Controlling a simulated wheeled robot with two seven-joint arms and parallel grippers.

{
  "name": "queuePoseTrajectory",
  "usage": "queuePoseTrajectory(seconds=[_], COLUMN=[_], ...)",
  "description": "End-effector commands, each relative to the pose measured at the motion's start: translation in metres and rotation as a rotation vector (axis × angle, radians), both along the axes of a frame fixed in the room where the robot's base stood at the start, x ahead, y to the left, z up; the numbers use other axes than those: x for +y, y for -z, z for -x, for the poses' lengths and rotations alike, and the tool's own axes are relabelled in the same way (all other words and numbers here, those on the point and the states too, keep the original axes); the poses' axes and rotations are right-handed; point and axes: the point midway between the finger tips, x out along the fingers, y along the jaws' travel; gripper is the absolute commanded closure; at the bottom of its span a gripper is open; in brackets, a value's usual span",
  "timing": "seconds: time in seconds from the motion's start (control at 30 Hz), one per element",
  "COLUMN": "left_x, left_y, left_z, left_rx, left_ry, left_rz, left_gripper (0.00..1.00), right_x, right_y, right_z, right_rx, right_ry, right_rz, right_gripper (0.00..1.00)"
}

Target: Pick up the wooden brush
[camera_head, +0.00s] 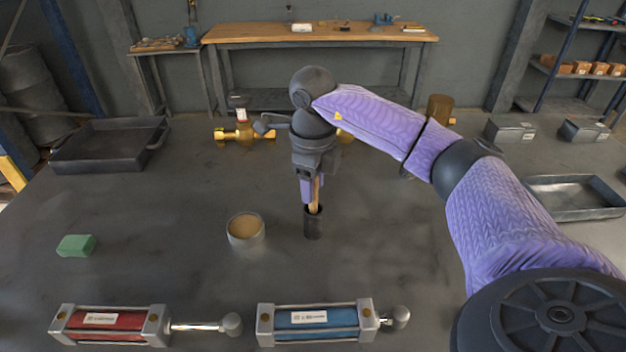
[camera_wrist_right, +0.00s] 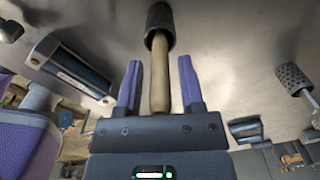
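The wooden brush shows as a tan wooden handle (camera_head: 316,194) standing upright out of a dark cylinder (camera_head: 313,226) on the grey table. I cannot tell whether the dark cylinder is its head or a holder. My right gripper (camera_head: 311,190) points down from above, around the handle. In the right wrist view the handle (camera_wrist_right: 159,75) lies between the two purple fingers of the gripper (camera_wrist_right: 160,85), with a gap on each side. The gripper is open. The dark cylinder (camera_wrist_right: 160,20) is beyond the fingertips. My left gripper is out of view.
A round tin (camera_head: 246,231) stands left of the brush. A red cylinder (camera_head: 105,325) and a blue cylinder (camera_head: 312,322) lie at the front. A green block (camera_head: 76,245) is at left. Black tray (camera_head: 105,160) and brass fittings (camera_head: 242,132) are behind. A metal tray (camera_head: 575,212) is at right.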

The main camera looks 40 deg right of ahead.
Motion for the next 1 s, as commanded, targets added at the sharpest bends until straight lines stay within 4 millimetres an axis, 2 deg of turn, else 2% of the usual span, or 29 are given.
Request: queuePoseTrajectory(seconds=[0.03, 0.2, 0.6, 0.67, 0.9, 1.0], left_x=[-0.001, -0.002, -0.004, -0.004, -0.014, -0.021], left_y=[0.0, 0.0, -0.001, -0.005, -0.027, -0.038], left_z=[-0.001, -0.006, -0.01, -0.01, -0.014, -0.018], left_rx=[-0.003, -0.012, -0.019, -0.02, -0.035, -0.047], left_ry=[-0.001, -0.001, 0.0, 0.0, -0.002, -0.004], left_rz=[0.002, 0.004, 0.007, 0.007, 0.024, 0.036], left_gripper=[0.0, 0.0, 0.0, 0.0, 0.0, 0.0], right_x=[0.0, 0.0, 0.0, 0.0, 0.0, 0.002], right_y=[0.0, 0.0, -0.004, -0.015, -0.08, -0.098], right_z=[0.0, 0.0, 0.0, 0.0, 0.0, -0.002], right_rx=[0.0, 0.0, -0.001, -0.003, -0.005, -0.01], right_ry=[0.0, 0.0, 0.0, 0.001, 0.0, -0.004], right_rz=[0.0, 0.0, 0.0, 0.0, -0.001, -0.003], right_gripper=[0.64, 1.0, 1.0, 1.0, 1.0, 1.0])
